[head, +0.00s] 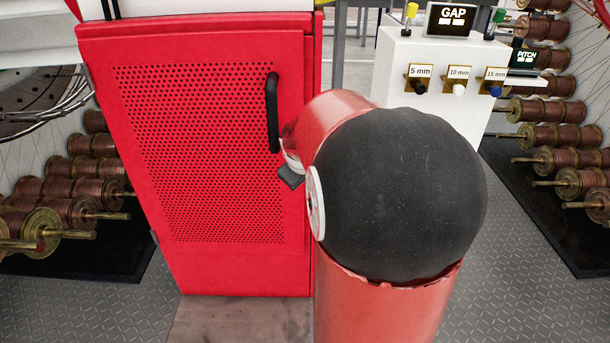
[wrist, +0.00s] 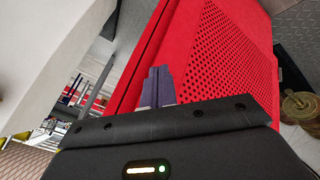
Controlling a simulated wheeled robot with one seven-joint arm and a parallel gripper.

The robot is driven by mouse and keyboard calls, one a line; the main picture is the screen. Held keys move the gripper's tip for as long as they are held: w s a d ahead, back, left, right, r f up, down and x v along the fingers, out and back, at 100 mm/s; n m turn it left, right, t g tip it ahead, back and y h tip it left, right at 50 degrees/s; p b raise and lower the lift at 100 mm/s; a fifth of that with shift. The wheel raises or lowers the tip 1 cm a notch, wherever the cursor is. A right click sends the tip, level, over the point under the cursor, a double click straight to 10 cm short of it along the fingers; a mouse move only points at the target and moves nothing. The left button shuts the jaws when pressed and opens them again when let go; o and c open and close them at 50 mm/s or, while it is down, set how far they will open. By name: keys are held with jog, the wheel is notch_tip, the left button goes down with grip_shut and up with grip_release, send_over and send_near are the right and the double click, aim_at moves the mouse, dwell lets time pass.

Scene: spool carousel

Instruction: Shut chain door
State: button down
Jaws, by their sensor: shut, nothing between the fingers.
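The red chain door (head: 210,150), with a perforated panel, fills the middle left of the head view, with hinges on its left side. It stands closed or nearly so; I cannot tell if a narrow gap remains at its right edge. Its black upright handle (head: 271,112) is near that edge. In the wrist view the perforated door (wrist: 225,60) lies right of the fingers, beside a dark seam. My gripper (wrist: 158,85) is shut and empty, close to the door's edge; contact cannot be told. In the head view my arm hides most of the gripper.
A white pedestal (head: 395,65) with coloured knobs and a GAP display (head: 452,20) stands right of the cabinet. Racks of copper spools stand at left (head: 70,215) and right (head: 560,135). Open metal floor (head: 80,310) lies in front at left.

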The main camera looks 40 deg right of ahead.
jog(key=s+r, duration=0.6)
jog(key=r, duration=0.2)
jog(key=s+a+f+m+y, duration=0.1)
jog(key=s+a+f+y, duration=0.1)
jog(key=s+a, duration=0.5)
jog(key=s+a+f+m+y, duration=0.1)
jog(key=s+a, duration=0.6)
jog(key=a, duration=0.8)
jog(key=shift+f+y, duration=0.6)
jog(key=shift+f, duration=0.05)
jog(key=shift+s+a, duration=0.1)
